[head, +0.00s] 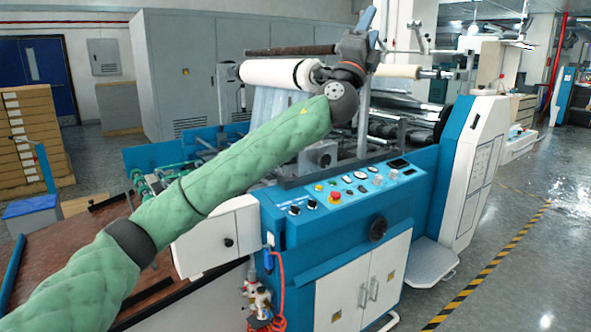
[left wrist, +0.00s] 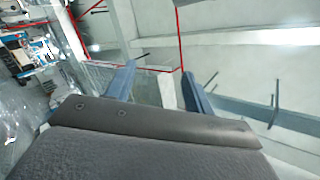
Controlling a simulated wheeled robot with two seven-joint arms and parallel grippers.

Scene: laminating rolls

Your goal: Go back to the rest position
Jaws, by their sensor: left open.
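My left arm, in a green quilted sleeve, reaches from the lower left across the front of the blue and white laminating machine (head: 330,225). My left gripper (head: 368,18) is raised above the machine and points upward in the head view. In the left wrist view its two blue-grey fingers (left wrist: 160,85) stand apart with nothing between them. A white film roll (head: 268,73) on its shaft sits behind and to the left of the gripper. A second pale roll (head: 397,71) lies to the right, partly hidden by the gripper and wrist. My right gripper is in neither view.
The control panel (head: 352,184) with its knobs and buttons lies below my forearm. Stacked cartons (head: 28,135) stand at the left and grey cabinets (head: 185,70) behind. Open floor (head: 530,260) with a yellow and black line is at the right.

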